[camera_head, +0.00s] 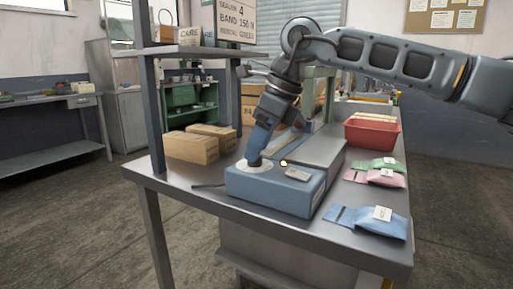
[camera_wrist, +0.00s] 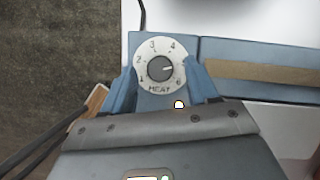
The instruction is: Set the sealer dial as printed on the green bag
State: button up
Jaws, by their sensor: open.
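The blue sealer (camera_head: 270,190) sits on the table with a round white dial (camera_head: 241,165) on top. In the wrist view the dial (camera_wrist: 150,84) carries numbers around a dark knob (camera_wrist: 160,69) and the word HEAT. The knob's white mark points right, about toward 5, which a finger partly hides. My gripper (camera_head: 254,162) is over the dial, pointing down. In the wrist view its blue fingers (camera_wrist: 161,66) are open on either side of the dial, apart from the knob. The green bag (camera_head: 368,164) lies right of the sealer; its white label (camera_head: 390,161) is too small to read.
A pink bag (camera_head: 385,178) and a blue bag (camera_head: 370,223) lie nearer. A red bin (camera_head: 371,133) stands behind. Cardboard boxes (camera_head: 190,147) are at left. A sign (camera_head: 236,18) reads "SEALER 4", "BAND 150" and seemingly "GREEN". A shelf post (camera_head: 151,95) rises at left.

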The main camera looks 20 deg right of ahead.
jog(key=v, duration=0.6)
jog(key=shift+s+r, duration=0.1)
dwell(0.3)
